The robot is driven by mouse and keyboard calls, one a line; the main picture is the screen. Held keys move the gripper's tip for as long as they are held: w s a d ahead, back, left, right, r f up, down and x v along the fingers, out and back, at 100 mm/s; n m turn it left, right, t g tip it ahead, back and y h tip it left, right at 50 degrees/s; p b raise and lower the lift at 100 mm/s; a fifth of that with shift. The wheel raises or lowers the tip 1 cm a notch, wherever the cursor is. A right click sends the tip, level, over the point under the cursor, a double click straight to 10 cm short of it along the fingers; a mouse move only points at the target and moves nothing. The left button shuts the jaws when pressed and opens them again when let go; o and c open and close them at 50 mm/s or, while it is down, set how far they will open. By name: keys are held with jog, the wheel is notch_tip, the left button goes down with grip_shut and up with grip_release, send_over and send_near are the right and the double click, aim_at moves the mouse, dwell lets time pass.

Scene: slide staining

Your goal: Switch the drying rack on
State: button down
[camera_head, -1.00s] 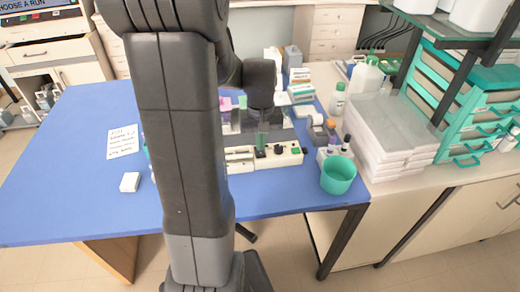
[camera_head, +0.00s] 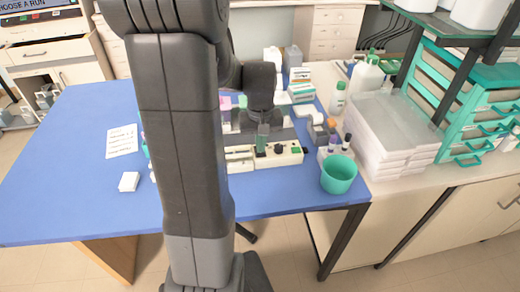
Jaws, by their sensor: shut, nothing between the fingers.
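A cream-coloured unit (camera_head: 284,160), which looks like the drying rack, sits near the front of the blue table. Its front panel carries a black knob (camera_head: 279,149) and a green button or switch (camera_head: 296,150). Its left part is hidden behind my arm. My gripper (camera_head: 262,146) points down over the rack, just left of the black knob. Its fingers are shut and empty. A narrow greenish upright shape shows at the fingertips; I cannot tell whether they touch the panel.
White stacked boxes (camera_head: 395,135) stand further right. A written card (camera_head: 122,141) and a small white block (camera_head: 129,181) lie left. The front left table is clear.

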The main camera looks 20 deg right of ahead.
jog(key=shift+f, duration=0.35)
jog(key=shift+r, duration=0.15)
notch_tip(320, 180, up, 7)
jog(key=p, duration=0.5)
dwell(0.3)
jog(key=shift+f, duration=0.25)
notch_tip(320, 180, down, 7)
jog(key=b, duration=0.5)
jog(key=shift+r, duration=0.15)
